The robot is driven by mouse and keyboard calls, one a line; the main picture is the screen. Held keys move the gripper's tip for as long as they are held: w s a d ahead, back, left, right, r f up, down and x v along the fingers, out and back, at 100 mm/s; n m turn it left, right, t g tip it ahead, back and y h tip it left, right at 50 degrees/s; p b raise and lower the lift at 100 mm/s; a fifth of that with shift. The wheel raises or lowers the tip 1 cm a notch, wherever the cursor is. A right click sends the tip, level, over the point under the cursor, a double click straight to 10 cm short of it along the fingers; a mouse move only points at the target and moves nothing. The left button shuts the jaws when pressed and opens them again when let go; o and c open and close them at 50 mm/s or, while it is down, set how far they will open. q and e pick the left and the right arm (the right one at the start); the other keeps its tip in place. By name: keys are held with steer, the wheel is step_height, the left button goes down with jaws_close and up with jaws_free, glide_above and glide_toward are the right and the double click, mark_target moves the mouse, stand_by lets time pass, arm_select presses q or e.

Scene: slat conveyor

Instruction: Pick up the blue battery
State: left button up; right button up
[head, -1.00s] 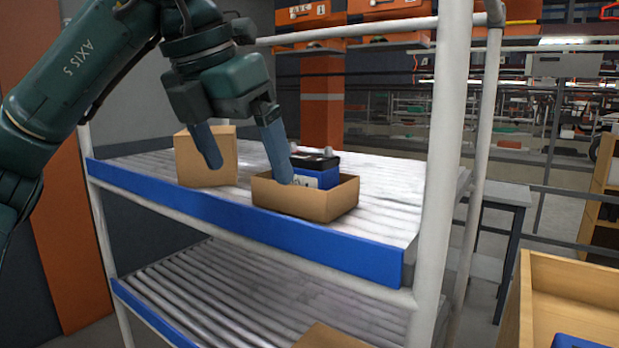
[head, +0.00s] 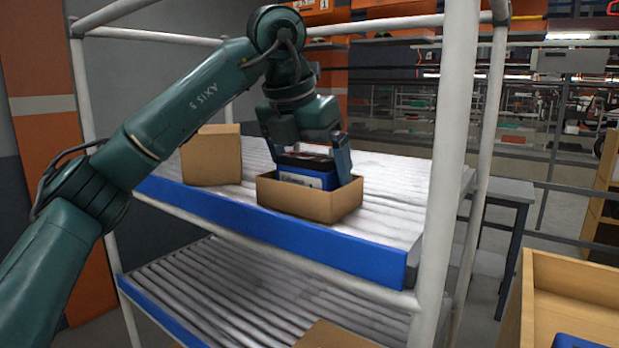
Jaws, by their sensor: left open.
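The blue battery (head: 306,177), with a dark top, sits in an open cardboard box (head: 310,205) on the upper slatted shelf. Its lower part is hidden by the box's front wall. My left gripper (head: 310,164) is over the box with its fingers pointing down and spread. One finger is at the battery's right side, its tip near the box's rim. The other finger is at the left, mostly hidden, so I cannot tell whether either touches the battery. My right gripper is not in view.
A taller cardboard box (head: 211,158) stands left of the open box. A white post (head: 455,150) rises at the rack's right corner. The lower shelf (head: 230,295) holds part of another box (head: 332,336). A wooden bin (head: 575,280) stands at lower right.

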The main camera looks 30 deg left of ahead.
arm_select(q)
steer(key=shift+w+f, duration=0.2)
steer(key=shift+f, duration=0.3)
steer(key=shift+r, duration=0.1)
steer(key=c, duration=0.9)
